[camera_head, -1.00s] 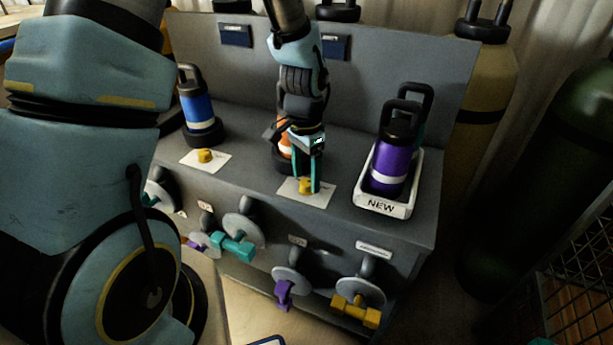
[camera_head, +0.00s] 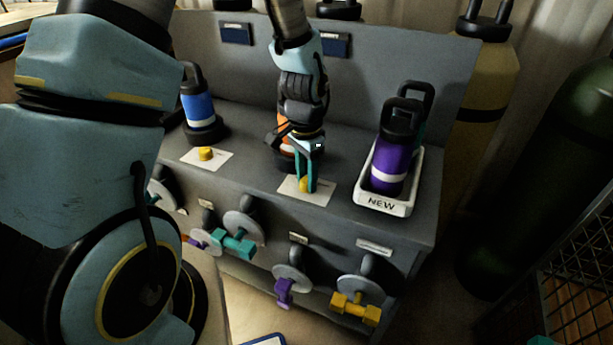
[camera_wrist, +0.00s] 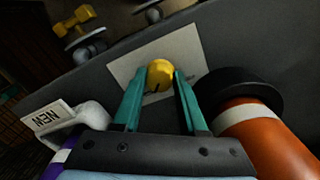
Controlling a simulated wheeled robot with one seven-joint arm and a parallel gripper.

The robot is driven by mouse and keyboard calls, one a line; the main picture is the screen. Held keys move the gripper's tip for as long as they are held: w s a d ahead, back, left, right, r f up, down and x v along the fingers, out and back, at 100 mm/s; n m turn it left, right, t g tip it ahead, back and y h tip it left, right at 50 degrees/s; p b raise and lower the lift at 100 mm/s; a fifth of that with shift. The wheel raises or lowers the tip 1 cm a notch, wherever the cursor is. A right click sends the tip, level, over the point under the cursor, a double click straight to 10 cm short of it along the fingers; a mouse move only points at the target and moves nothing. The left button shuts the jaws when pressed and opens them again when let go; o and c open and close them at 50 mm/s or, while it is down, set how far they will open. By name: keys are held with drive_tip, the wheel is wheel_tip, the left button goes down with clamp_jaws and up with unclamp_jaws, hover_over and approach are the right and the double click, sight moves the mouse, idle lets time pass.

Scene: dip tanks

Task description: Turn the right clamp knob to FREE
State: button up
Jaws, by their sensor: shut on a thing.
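The right clamp knob (camera_head: 304,185) is a small yellow knob on a white plate (camera_head: 318,194) on the bench top, in front of the orange canister (camera_head: 285,147). My gripper (camera_head: 307,187) points down at it with its teal fingers on either side. In the wrist view, the knob (camera_wrist: 160,74) sits between the fingertips, and my gripper (camera_wrist: 160,80) is shut on it. A dark mark shows on the knob's near side. Any lettering on the plate is too small to read. The orange canister also shows close to the right finger in the wrist view (camera_wrist: 265,130).
A blue canister (camera_head: 198,105) and another yellow knob (camera_head: 205,153) stand at left. A white tray marked NEW (camera_head: 381,205) holds a purple canister (camera_head: 391,165) and a dark green one at right. Several valve handles stick out of the bench front.

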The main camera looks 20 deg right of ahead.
clamp_jaws()
drive_tip(key=shift+n, duration=0.3)
drive_tip(key=n, duration=0.3)
drive_tip(key=shift+n, duration=0.4)
drive_tip(key=n, duration=0.4)
drive_tip(key=shift+r, duration=0.1)
drive_tip(key=n+p, duration=0.1)
drive_tip(key=n, duration=0.4)
drive_tip(key=shift+d, duration=0.1)
drive_tip(key=shift+n+t+p, duration=0.3)
drive_tip(key=shift+n+p, duration=0.7)
drive_tip(key=shift+n, duration=1.3)
drive_tip(key=o, duration=1)
unclamp_jaws()
